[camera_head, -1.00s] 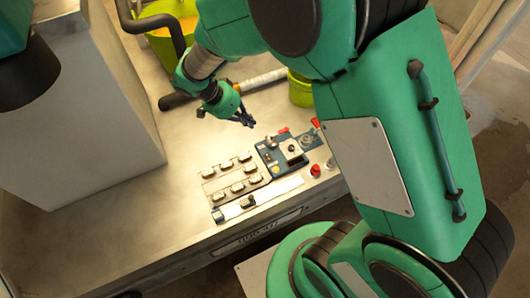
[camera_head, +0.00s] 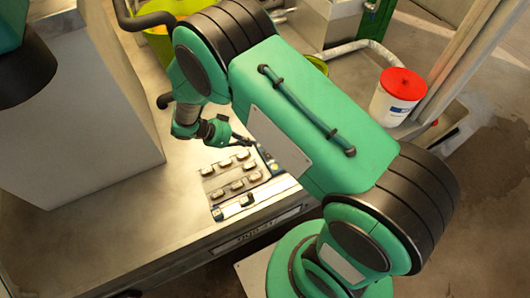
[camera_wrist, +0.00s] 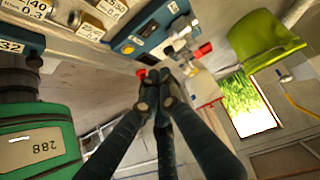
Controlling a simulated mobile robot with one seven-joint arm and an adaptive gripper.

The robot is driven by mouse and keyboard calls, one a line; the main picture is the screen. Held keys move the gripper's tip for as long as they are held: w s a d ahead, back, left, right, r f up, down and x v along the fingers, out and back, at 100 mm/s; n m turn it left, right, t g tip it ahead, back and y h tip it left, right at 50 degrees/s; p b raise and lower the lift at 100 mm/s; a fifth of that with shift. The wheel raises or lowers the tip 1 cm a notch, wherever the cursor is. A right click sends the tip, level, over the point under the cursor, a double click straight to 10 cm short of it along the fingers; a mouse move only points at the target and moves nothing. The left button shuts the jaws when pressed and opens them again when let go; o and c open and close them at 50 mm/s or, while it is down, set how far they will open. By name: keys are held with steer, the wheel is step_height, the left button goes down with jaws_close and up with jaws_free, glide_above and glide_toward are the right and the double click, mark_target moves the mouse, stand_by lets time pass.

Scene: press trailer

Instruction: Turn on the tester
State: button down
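The tester appears to be the blue panel (camera_wrist: 150,26) at the top of the wrist view, with a dial and small fittings. A red-tipped part (camera_wrist: 203,50) sits at its right. In the head view only a sliver of the blue panel (camera_head: 267,163) shows; my arm hides the rest. My gripper (camera_wrist: 157,76) has its dark fingertips close together, apparently shut and empty. In the head view my gripper (camera_head: 245,142) is above the bench beside the panel's far end. A small red piece (camera_wrist: 141,75) shows by the fingertips; contact cannot be told.
Several labelled blocks (camera_head: 236,180) lie on the metal bench (camera_head: 150,215) left of the panel. A tall grey box (camera_head: 85,120) stands at the left. A yellow-green container (camera_wrist: 262,40) is beyond the panel. A red-lidded white bucket (camera_head: 398,95) stands at the right.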

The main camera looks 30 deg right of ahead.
steer(key=b, duration=0.1)
glide_above(264, 156)
steer(key=f, duration=0.7)
steer(key=shift+s, duration=0.25)
step_height(264, 156, down, 2)
steer(key=shift+s+f, duration=0.1)
steer(key=shift+s, duration=0.05)
steer(key=shift+f+b, duration=0.3)
steer(key=shift+f, duration=0.6)
steer(key=shift+s+f+m+t+b, duration=0.25)
steer(key=shift+f+m+t+b, duration=0.4)
steer(key=shift+b, duration=1.6)
steer(key=shift+r+n, duration=0.25)
steer(key=shift+r, duration=0.05)
steer(key=shift+w+r+b, duration=0.1)
steer(key=shift+w+b, duration=0.45)
steer(key=shift+w, duration=0.2)
